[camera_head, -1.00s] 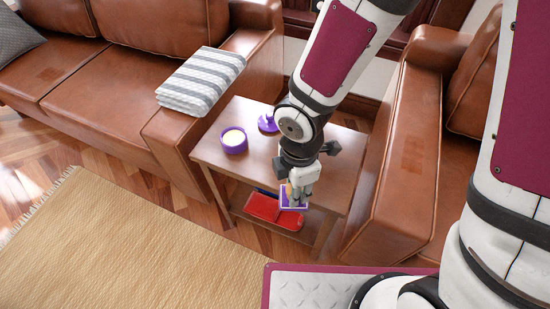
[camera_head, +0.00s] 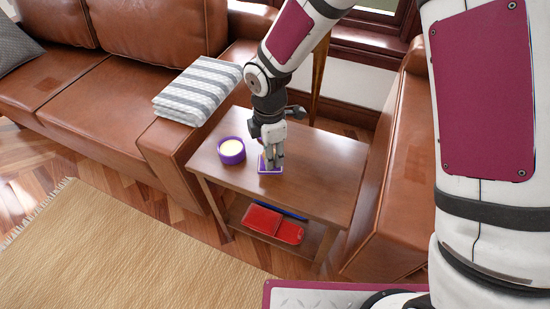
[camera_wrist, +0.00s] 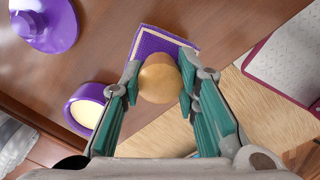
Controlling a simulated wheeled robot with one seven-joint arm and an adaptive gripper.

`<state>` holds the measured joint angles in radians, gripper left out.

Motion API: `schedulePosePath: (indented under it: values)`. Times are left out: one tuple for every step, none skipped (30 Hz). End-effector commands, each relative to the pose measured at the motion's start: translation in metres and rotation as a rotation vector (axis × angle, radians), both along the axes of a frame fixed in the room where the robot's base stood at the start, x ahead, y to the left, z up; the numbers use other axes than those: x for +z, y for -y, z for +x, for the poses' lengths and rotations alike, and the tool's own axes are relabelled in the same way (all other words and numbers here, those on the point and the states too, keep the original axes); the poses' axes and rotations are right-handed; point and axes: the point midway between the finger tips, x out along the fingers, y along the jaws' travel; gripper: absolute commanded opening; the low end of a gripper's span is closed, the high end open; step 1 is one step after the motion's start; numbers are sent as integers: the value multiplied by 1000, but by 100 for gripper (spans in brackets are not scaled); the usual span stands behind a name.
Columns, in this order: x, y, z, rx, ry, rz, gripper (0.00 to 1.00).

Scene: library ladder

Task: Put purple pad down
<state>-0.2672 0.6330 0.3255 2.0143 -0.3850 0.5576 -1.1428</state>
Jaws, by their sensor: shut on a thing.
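The purple pad (camera_head: 270,168) is a flat square with a pale border. In the wrist view the pad (camera_wrist: 160,40) has a round wooden knob (camera_wrist: 158,80) on it. My gripper (camera_head: 271,158) is shut on this knob, with one finger on each side; it also shows in the wrist view (camera_wrist: 160,82). The pad is at the top of the small wooden side table (camera_head: 325,175), roughly level. I cannot tell whether it touches the tabletop or is just above it.
A purple candle jar (camera_head: 231,151) stands left of the pad. A purple lid (camera_wrist: 44,24) shows in the wrist view. A red case (camera_head: 272,224) and a blue item (camera_head: 282,209) lie on the lower shelf. Leather sofas flank the table; bare tabletop lies right of the pad.

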Motion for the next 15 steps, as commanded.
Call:
schedulePosePath:
  values:
    - [-10,0,0,1,-2,-2,0]
    - [-15,0,0,1,-2,-2,0]
    - [-20,0,-1,0,-3,-1,0]
    - [-22,0,0,0,-2,-1,0]
    - [-24,0,-1,0,-2,-1,0]
    - [-24,0,-1,0,-1,0,0]
    - [-24,0,0,0,-1,0,0]
    - [-23,0,0,0,-1,0,0]
    - [-23,0,0,0,0,0,0]
    - [-23,0,0,-1,0,0,0]
    - [-23,0,0,0,0,0,0]
    - [-23,0,0,0,-1,0,0]
    - [-24,0,0,0,-1,0,0]
    - [-24,0,-1,-1,-1,0,0]
    - [-26,0,-1,-1,-1,0,0]
